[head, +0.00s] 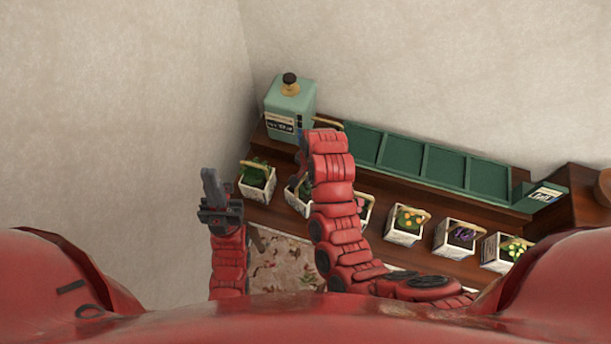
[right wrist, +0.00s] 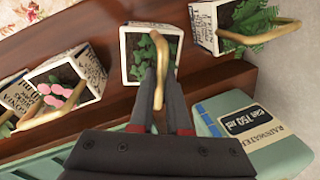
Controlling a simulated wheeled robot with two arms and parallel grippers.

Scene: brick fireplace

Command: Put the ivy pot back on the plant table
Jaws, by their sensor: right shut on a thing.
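The ivy pot is a white, printed, square pot with green leaves and a tan hoop handle. In the right wrist view the ivy pot (right wrist: 128,72) is straight ahead, with its handle between the fingers of my right gripper (right wrist: 160,103), which is shut on it. In the head view the ivy pot (head: 297,204) is partly hidden by my right arm, in line with the other pots over the brown plant table (head: 280,217). Whether its base touches the wood is unclear. My left gripper (head: 211,185) is left of the table, empty, its fingers together.
A fern pot (head: 257,181) stands close on one side and a pink-flowered pot (head: 366,209) on the other. More flower pots stand further right. A green rainwater can (head: 290,103) and a long green tray (head: 430,163) stand behind. A floral rug (head: 285,265) lies in front.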

